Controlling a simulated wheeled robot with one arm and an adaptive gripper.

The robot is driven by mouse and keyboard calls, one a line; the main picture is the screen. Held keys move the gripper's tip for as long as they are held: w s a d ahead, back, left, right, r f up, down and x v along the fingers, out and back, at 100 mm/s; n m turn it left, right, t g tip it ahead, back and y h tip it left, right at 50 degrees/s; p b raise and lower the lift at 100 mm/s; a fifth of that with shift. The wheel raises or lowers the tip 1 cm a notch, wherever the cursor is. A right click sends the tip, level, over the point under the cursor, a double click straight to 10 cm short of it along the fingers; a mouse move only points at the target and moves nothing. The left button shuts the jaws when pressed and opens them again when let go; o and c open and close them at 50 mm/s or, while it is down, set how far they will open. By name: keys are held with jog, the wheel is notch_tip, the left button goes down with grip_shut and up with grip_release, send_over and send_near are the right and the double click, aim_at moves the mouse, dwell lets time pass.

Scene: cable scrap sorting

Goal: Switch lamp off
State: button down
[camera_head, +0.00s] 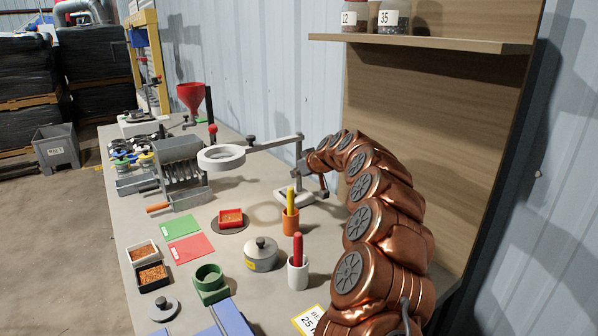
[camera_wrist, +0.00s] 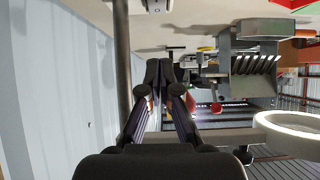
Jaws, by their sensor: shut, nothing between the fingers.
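The lamp (camera_head: 221,157) is a white ring head on a grey jointed arm (camera_head: 275,144), on a stand at the back of the bench. Its ring (camera_wrist: 290,135) shows at the lower right of the wrist view, to the right of my gripper. I cannot tell clearly whether it is lit, and I cannot make out a switch. My gripper (camera_wrist: 158,75) is shut and empty, its dark fingertips together. In the head view my copper arm ends close beside the lamp stand, and the fingers are hard to make out there.
A slotted grey machine (camera_head: 181,165) with an orange handle stands left of the lamp. A red funnel (camera_head: 190,97) is behind. An orange holder (camera_head: 291,221), a white holder (camera_head: 298,273) and a lidded pot (camera_head: 261,254) stand in front. A wooden shelf (camera_head: 420,43) overhangs the right.

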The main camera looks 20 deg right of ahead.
jog(key=shift+p+x, duration=0.55)
jog(key=shift+x, duration=2.25)
jog(key=shift+w+a+f+p, duration=0.1)
jog(key=shift+w+f+p, duration=0.1)
jog(key=shift+f, duration=0.85)
jog(key=shift+w+f+p, duration=0.2)
jog(key=shift+w+f, duration=0.05)
jog(key=shift+f, duration=0.75)
jog(key=shift+p, duration=0.35)
jog(key=shift+w+g+p, duration=0.1)
jog(key=shift+g+p, duration=0.2)
jog(key=shift+g, duration=0.1)
jog(key=shift+f, duration=0.25)
jog(key=shift+w, duration=0.1)
jog(key=shift+w+a+r+b, duration=0.1)
jog(key=shift+w+r+b, duration=0.1)
jog(key=shift+w+b, duration=0.4)
jog(key=shift+w, duration=0.1)
